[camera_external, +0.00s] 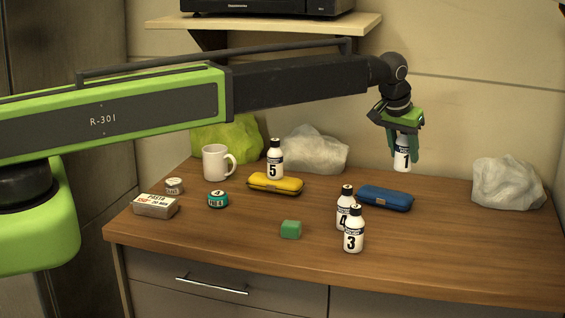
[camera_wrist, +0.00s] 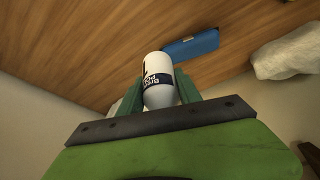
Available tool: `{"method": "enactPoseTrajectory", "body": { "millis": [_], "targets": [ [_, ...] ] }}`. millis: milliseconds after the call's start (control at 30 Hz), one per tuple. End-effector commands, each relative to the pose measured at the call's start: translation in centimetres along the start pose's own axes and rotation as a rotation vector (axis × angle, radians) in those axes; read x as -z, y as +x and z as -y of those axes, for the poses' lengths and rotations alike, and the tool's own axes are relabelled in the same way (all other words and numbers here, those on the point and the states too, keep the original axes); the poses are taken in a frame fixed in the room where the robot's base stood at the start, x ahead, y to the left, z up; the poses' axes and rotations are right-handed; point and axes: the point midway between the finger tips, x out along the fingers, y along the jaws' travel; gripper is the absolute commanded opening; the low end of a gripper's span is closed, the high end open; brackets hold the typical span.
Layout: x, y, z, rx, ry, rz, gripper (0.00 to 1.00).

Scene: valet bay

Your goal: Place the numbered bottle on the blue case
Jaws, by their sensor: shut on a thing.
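My gripper (camera_external: 403,142) is shut on a white bottle numbered 1 (camera_external: 402,160) and holds it roughly upright above the back of the counter. The bottle also shows between the green fingers in the wrist view (camera_wrist: 158,78); its cap is hidden in the external view. The blue case (camera_external: 385,198) lies closed on the counter, below the held bottle and apart from it. The case also shows in the wrist view (camera_wrist: 192,45). Bottle 5 (camera_external: 275,160) stands at the yellow case (camera_external: 275,184). Bottle 4 (camera_external: 345,210) and bottle 3 (camera_external: 354,232) stand left of and in front of the blue case.
A grey-white rock-like lump (camera_external: 506,183) sits to the right, another (camera_external: 312,152) at the back. A green block (camera_external: 290,229), mug (camera_external: 215,163), teal tin (camera_external: 218,200), small tin (camera_external: 174,186) and box (camera_external: 156,206) stand left. The front right counter is clear.

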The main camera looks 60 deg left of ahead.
Motion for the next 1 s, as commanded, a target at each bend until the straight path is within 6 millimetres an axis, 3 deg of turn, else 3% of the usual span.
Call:
{"method": "enactPoseTrajectory", "body": {
  "millis": [300,500,767,1000],
  "targets": [
    [2.6,6.6,5.2,0.001,-0.002,-0.001,0.0],
    [4.2,9.3,8.0,0.0,-0.001,-0.001,0.0],
    [4.4,9.8,8.5,0.0,0.001,-0.001,0.0],
    [2.8,13.4,8.5,0.0,0.001,-0.001,0.0]
  ]
}}
